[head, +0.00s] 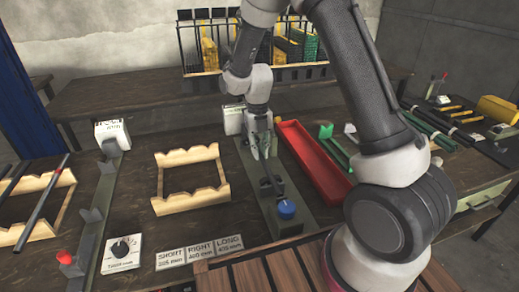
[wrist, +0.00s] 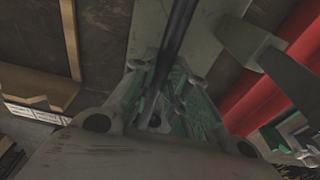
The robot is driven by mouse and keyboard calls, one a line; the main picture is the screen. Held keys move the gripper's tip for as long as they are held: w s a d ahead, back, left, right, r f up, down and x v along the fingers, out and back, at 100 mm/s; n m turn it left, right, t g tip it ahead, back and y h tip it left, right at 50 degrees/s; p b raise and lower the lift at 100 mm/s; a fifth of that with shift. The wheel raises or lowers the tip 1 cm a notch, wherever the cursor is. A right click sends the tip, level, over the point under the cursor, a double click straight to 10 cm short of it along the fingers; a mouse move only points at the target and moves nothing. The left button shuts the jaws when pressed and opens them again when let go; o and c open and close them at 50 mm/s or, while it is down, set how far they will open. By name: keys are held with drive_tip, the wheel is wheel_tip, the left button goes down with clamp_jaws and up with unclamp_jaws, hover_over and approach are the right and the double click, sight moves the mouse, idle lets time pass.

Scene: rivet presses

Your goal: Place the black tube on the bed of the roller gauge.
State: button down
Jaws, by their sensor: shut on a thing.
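My gripper (head: 262,148) points down over the middle grey-green fixture (head: 302,217), a long plate with a white box at its far end and a blue knob at its near end. In the wrist view my gripper (wrist: 160,105) is shut on the black tube (wrist: 180,35), which runs out between the fingers toward the top of the picture. The fixture's plate (wrist: 150,22) shows behind the tube. I cannot tell whether the tube touches it. A second long fixture (head: 92,222) with a display head and red knob stands at left. Which is the roller gauge is unclear.
A red tray (head: 312,160) lies just right of the middle fixture. An empty wooden rack (head: 190,206) is left of it. Another rack (head: 40,232) at far left holds dark tubes.

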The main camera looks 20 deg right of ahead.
drive_tip(key=c, duration=1.4)
unclamp_jaws()
